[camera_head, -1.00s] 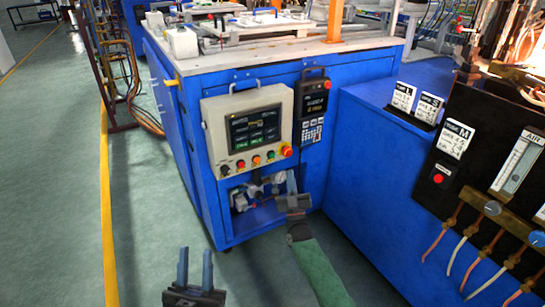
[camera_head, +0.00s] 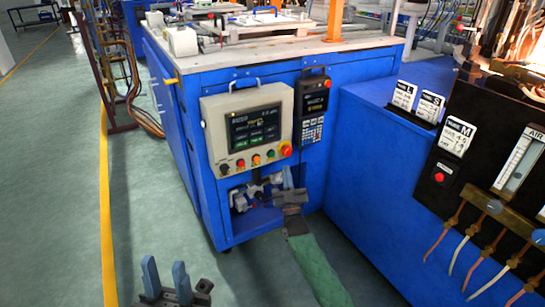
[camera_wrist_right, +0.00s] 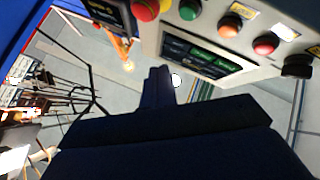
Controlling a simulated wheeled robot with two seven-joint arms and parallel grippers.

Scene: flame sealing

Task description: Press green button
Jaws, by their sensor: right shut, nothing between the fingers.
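The green button (camera_head: 271,154) sits on the beige control panel (camera_head: 208,135), between an orange button and a large red mushroom button (camera_head: 286,150). It also shows at the top of the right wrist view (camera_wrist_right: 189,10). My right gripper (camera_head: 288,170) is shut and empty, its fingers pointing up just below the panel's lower right corner. In the right wrist view its closed fingertips (camera_wrist_right: 160,71) lie below the green button in the picture, with a visible gap. My left gripper (camera_head: 165,268) is open and empty over the floor at lower left.
The panel is on a blue cabinet (camera_head: 185,130) and has a lit screen (camera_head: 255,128). A black handheld controller (camera_head: 312,110) hangs to its right. A second blue cabinet (camera_head: 370,180) with a black gauge board (camera_head: 480,165) stands at right. Open floor lies at left.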

